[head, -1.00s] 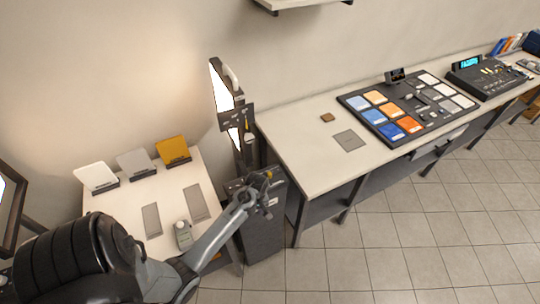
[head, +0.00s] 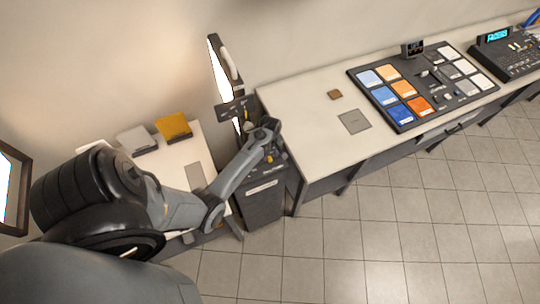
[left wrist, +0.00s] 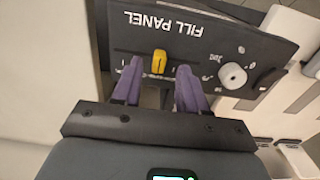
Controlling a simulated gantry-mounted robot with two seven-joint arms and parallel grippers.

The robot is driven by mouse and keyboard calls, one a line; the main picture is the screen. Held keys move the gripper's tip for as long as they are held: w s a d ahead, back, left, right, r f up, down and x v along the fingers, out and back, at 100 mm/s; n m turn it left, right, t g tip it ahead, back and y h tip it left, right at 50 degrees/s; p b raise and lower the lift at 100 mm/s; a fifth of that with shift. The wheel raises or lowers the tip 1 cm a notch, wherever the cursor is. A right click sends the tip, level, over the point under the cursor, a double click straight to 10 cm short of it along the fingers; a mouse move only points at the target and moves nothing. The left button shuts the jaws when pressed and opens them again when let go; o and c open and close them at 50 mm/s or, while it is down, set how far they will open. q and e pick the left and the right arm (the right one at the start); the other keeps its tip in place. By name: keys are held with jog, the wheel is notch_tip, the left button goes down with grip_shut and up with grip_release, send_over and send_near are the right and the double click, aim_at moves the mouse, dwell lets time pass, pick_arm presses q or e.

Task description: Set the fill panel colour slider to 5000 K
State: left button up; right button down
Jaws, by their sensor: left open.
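The fill panel (head: 221,76) is a bright upright light at the back, with a dark control plate (head: 232,106) below it. In the left wrist view the plate reads FILL PANEL upside down (left wrist: 160,22). A yellow slider knob (left wrist: 159,62) sits on its slot. The slot's scale marks are too small to read. A round white knob (left wrist: 232,76) is to the right. My left gripper (left wrist: 160,70) is open, its purple fingers on either side of the yellow knob in the picture. Whether they touch it cannot be told. It also shows in the head view (head: 268,150).
A pale bench (head: 300,110) to the right holds a board of colour swatches (head: 420,110) and a console (head: 500,60). Tiled floor in front is clear.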

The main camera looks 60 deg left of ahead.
aim_at(270, 159)
pick_arm(q)
jog(key=shift+a+f, duration=0.1)
jog(key=shift+f, duration=1.15)
grip_shut()
jog(key=shift+w, duration=0.1)
